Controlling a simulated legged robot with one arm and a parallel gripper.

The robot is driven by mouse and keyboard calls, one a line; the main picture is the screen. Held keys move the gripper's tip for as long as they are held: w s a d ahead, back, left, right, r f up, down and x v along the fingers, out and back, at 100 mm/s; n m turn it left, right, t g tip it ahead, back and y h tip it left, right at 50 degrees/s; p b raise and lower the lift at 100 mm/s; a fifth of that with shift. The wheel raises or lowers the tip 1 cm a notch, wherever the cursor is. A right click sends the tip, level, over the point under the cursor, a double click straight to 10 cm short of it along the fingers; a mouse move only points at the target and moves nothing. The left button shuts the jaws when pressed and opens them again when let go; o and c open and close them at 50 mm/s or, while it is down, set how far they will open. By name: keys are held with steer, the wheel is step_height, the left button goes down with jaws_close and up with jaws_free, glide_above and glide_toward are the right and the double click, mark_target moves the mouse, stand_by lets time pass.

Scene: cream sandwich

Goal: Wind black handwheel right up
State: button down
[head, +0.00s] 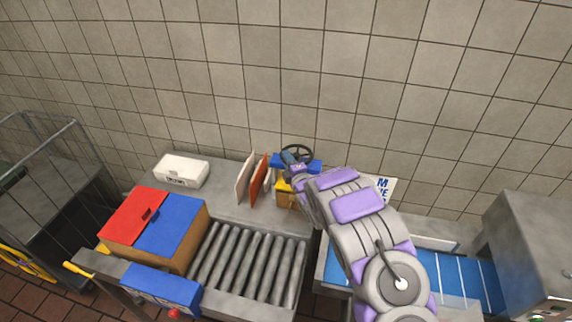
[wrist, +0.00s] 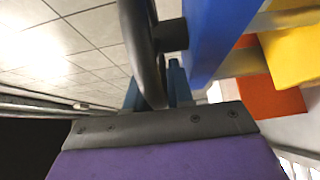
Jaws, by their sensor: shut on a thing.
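The black handwheel (head: 297,154) stands at the back of the bench against the tiled wall, on a blue plate (head: 311,165) above a yellow block (head: 287,193). My gripper (head: 291,160) reaches it from the front. In the wrist view the handwheel's rim (wrist: 141,50) runs down between the fingers of my gripper (wrist: 155,88), which is shut on it. The wheel's dark hub (wrist: 172,35) meets the blue plate to the right of the rim. My arm hides part of the mechanism in the head view.
A red and blue lidded box (head: 150,218), a white case (head: 181,171) and upright boards (head: 258,180) stand to the left. A roller conveyor (head: 250,262) lies in front. A blue belt (head: 455,277) and a grey machine (head: 535,250) are at the right.

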steer(key=n+g+y+b, duration=0.1)
steer(key=d+n+g+y+b, duration=0.1)
steer(key=y, duration=0.1)
steer(key=s+f+n+g+y+b, duration=0.1)
steer(key=shift+d+n+g+y, duration=0.3)
steer(key=shift+n+y, duration=0.1)
steer(key=shift+s+d+r+n+g+y+b, duration=0.1)
steer(key=shift+d+n+g+y+b, duration=0.1)
steer(key=shift+n+g+y+b, duration=0.7)
steer(key=shift+s+d+r+n+g+y+b, duration=0.1)
steer(key=shift+d+n+g+y+b, duration=0.1)
steer(key=shift+n+g+y+b, duration=0.65)
steer(key=shift+g, duration=0.45)
steer(key=c, duration=1.4)
jaws_free()
steer(key=shift+w, duration=0.1)
steer(key=shift+o, duration=0.2)
steer(key=shift+r, duration=0.1)
